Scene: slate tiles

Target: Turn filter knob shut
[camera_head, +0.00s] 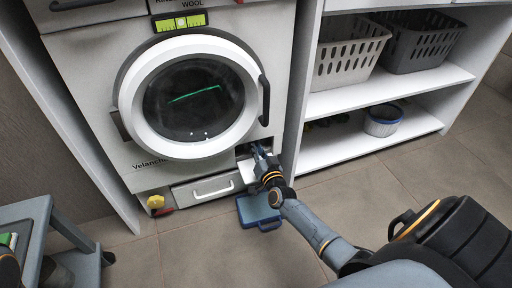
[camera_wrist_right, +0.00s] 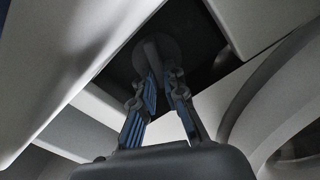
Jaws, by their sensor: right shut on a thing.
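The filter knob (camera_wrist_right: 157,47) is a grey round piece inside a dark recess in the right wrist view. My right gripper (camera_wrist_right: 162,82) has its two blue-padded fingers closed on the knob's grip. In the head view my right gripper (camera_head: 262,158) reaches into the small opening at the lower right of the white washing machine (camera_head: 90,105), and the knob is hidden there. A white flap (camera_head: 247,172) hangs open beside the gripper. My left gripper is not in view.
A blue tray (camera_head: 258,210) lies on the floor below the opening. The round washer door (camera_head: 195,148) is closed above it. White shelves (camera_head: 375,142) with baskets (camera_head: 348,48) stand at the right. A grey cart (camera_head: 35,215) stands at the lower left. The middle floor is clear.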

